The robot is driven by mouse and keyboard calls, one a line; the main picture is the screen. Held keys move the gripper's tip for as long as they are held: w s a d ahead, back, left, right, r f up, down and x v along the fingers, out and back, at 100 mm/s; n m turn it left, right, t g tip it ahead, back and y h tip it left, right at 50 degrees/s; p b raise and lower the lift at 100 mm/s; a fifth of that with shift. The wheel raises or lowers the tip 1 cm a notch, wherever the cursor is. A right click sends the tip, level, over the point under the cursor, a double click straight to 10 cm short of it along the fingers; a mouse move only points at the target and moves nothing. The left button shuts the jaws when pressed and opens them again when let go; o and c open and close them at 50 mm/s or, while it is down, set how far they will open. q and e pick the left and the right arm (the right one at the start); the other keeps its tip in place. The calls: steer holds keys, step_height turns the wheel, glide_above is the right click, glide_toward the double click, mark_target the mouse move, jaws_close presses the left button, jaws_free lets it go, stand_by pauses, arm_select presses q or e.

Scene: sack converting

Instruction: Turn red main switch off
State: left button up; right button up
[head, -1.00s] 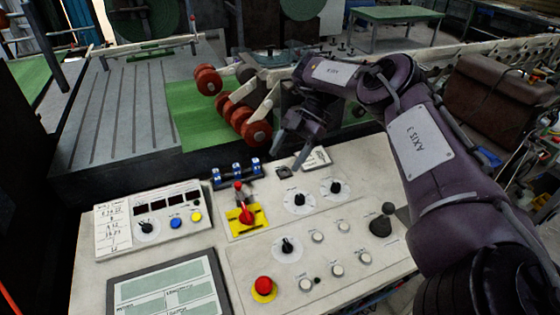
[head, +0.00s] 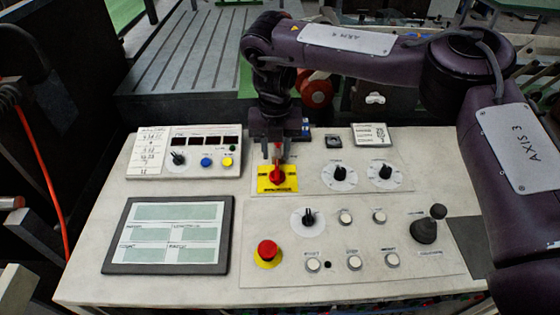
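The red main switch (head: 278,176) sits on a yellow plate (head: 290,184) in the middle of the pale control panel. Its red handle points up toward the back of the panel. My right gripper (head: 276,155) points down over the upper end of the handle, with a finger on each side and red showing between them. I cannot tell whether the fingers press on the handle or stand slightly apart from it. My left gripper is not in the head view.
A red emergency button (head: 267,251) is in front of the switch. Black knobs (head: 339,173) are to its right, and a joystick (head: 427,229) is farther right. A meter box (head: 190,150) and a screen (head: 168,235) are on the left. Blue-and-white parts (head: 306,128) are just behind the gripper.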

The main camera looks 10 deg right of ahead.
mark_target(277, 166)
step_height(277, 166, down, 4)
steer(key=shift+d+r+p, duration=0.15)
steer(key=shift+r+p, duration=0.1)
steer(key=shift+p, duration=0.2)
steer(key=shift+f, duration=0.5)
steer(key=c, duration=0.6)
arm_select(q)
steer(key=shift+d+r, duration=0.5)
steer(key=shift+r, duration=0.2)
arm_select(e)
jaws_close()
